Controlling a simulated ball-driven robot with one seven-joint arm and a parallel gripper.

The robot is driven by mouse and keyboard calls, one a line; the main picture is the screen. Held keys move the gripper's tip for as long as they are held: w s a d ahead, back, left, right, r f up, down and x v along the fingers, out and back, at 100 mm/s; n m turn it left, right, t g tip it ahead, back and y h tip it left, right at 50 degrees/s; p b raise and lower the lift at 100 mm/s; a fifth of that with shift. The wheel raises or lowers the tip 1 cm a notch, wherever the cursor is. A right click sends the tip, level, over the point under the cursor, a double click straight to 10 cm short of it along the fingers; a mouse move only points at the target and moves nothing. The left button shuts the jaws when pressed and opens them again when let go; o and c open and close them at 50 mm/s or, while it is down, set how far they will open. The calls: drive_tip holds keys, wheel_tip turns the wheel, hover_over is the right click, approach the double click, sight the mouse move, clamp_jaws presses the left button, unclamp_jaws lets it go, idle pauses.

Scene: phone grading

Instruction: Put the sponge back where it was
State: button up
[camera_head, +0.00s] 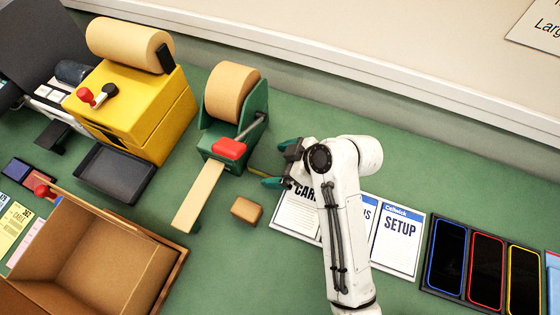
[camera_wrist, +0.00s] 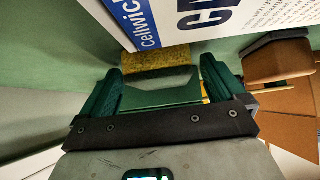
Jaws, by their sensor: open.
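The yellow sponge (camera_wrist: 156,58) shows in the wrist view just past my fingertips, in the gap between them, beside the edge of a printed Cellwick card. In the head view only a thin yellow edge shows beside my gripper (camera_head: 279,165), which hides most of that spot. My gripper's two green fingers are spread apart, and it also shows in the wrist view (camera_wrist: 160,88). I cannot tell whether the sponge touches the fingers or the green mat.
Left of my gripper stand the green tape dispenser (camera_head: 258,118) and a small brown block (camera_head: 246,210). Cards (camera_head: 398,243) and phones (camera_head: 445,255) lie right. An open cardboard box (camera_head: 110,262) and yellow machine (camera_head: 145,105) stand left. Green mat is bare behind the cards.

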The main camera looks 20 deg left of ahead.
drive_tip(key=v, duration=1.2)
drive_tip(key=shift+b, duration=0.3)
